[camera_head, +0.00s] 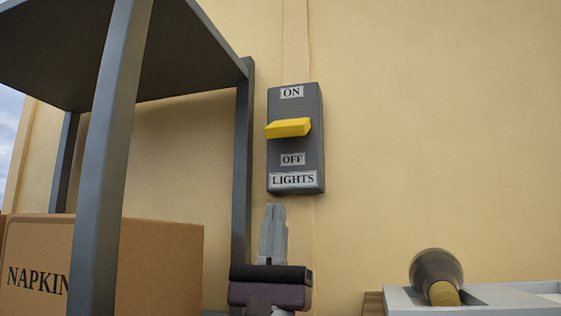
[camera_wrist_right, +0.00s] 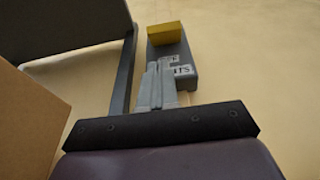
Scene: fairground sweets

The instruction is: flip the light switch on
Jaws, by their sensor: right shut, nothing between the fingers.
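The light switch box (camera_head: 313,145) is a grey plate on the yellow wall, labelled ON at the top, OFF lower down and LIGHTS at the bottom. Its yellow lever (camera_head: 288,128) sticks out between the ON and OFF labels. My right gripper (camera_head: 273,208) is shut and empty, just below the box, with its fingertips pointing up. In the right wrist view the shut fingers (camera_wrist_right: 157,67) reach up below the yellow lever (camera_wrist_right: 164,33) and cover part of the box (camera_wrist_right: 178,63). Whether they touch the box cannot be told. My left gripper is not in view.
At lower right is a light counter unit (camera_head: 400,298) with a scoop-like object (camera_head: 437,272). The wall right of the switch is clear.

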